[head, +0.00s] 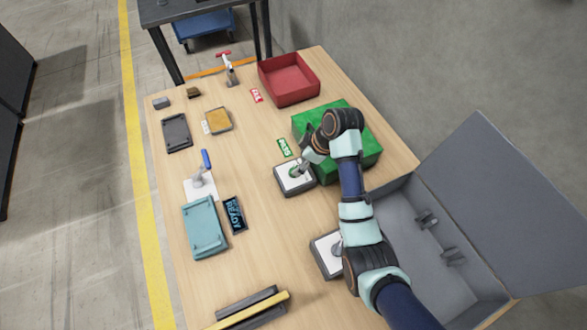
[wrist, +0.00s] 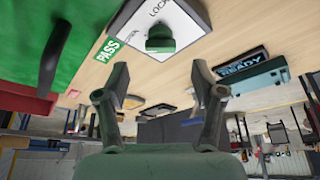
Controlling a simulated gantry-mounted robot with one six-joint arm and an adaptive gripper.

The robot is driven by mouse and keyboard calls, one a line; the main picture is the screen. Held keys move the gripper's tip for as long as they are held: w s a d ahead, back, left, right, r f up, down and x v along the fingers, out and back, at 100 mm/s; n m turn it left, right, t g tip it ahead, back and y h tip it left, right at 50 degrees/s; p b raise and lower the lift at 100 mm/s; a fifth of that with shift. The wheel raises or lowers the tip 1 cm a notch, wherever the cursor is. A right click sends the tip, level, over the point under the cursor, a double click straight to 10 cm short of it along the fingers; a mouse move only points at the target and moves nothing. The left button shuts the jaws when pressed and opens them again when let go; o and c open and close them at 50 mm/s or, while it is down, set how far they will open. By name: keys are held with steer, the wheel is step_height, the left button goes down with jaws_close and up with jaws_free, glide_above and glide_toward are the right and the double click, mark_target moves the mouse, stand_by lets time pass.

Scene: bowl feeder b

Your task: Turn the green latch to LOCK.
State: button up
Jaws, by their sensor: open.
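The green latch (wrist: 160,40) is a rounded knob on a white plate (wrist: 182,22) with printed lettering, partly cut off at the top of the wrist view; "LOC" is readable. In the head view the white-topped box (head: 295,181) stands mid-table, and its latch is mostly hidden by my gripper (head: 297,170). In the wrist view my gripper (wrist: 159,88) is open, its two fingers spread and empty. The latch appears beyond the fingertips, between their lines; no contact shows. Which way the latch points is unclear.
A green box (head: 368,158) and a green PASS label (head: 284,147) are close by. A second white-topped box (head: 322,250) is partly behind my arm. A grey open case (head: 405,215) stands at right. A blue-handled clamp (head: 204,165) and teal tray (head: 204,228) are at left.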

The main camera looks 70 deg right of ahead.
steer(key=b+x, duration=0.2)
steer(key=x, duration=0.3)
steer(key=shift+f, duration=0.1)
